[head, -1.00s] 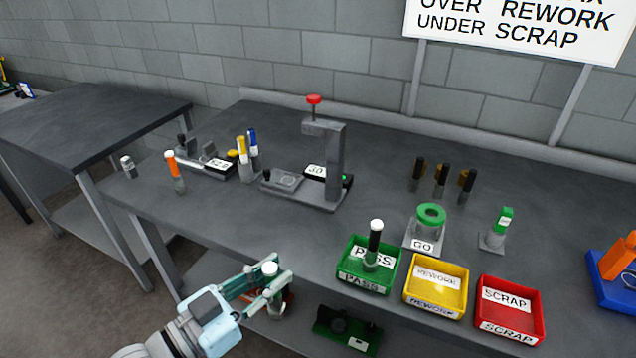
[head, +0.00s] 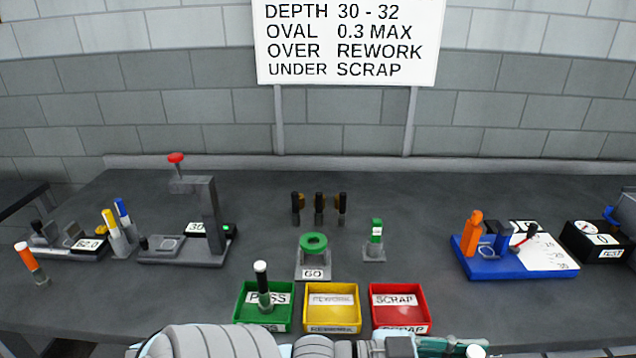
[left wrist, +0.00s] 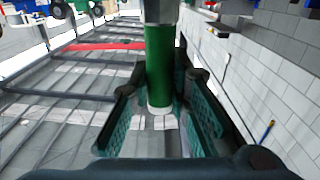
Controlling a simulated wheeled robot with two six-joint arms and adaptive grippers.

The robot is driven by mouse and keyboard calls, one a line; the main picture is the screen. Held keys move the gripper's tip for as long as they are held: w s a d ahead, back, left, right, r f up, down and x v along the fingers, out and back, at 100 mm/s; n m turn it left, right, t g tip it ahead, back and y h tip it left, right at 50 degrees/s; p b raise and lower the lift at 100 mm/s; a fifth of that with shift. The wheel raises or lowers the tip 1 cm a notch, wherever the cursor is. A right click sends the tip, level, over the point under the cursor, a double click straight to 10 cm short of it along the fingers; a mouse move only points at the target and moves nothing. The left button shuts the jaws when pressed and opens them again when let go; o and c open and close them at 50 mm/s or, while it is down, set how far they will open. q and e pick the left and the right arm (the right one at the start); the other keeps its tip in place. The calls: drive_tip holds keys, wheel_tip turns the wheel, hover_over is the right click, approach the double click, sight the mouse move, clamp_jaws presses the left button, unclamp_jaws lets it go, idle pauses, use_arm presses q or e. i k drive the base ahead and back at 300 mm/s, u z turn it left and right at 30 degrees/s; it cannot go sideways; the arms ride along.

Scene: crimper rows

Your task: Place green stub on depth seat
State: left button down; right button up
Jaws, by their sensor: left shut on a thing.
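My left gripper (head: 462,347) is at the bottom edge of the head view, right of the red tray and in front of the table. It is shut on the green stub (left wrist: 159,60), a green cylinder with a white end, between its teal finger pads. In the head view only the stub's white top (head: 475,351) shows clearly. A grey gauge stand (head: 212,215) with a red knob and a display reading about 30 stands on the left of the table. Its low base has a small flat seat (head: 168,244), which looks empty. My right gripper is not in view.
Green PASS (head: 246,300), yellow REWORK (head: 331,318) and red SCRAP (head: 400,318) trays line the front edge. A black-and-white-topped piece (head: 262,285) stands in PASS. A GO ring gauge (head: 314,244) stands behind. A blue fixture (head: 490,262) is at right.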

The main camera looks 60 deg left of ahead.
sight(169, 244)
drive_tip(key=z, duration=0.2)
drive_tip(key=k, duration=0.9)
drive_tip(key=u, duration=1.4)
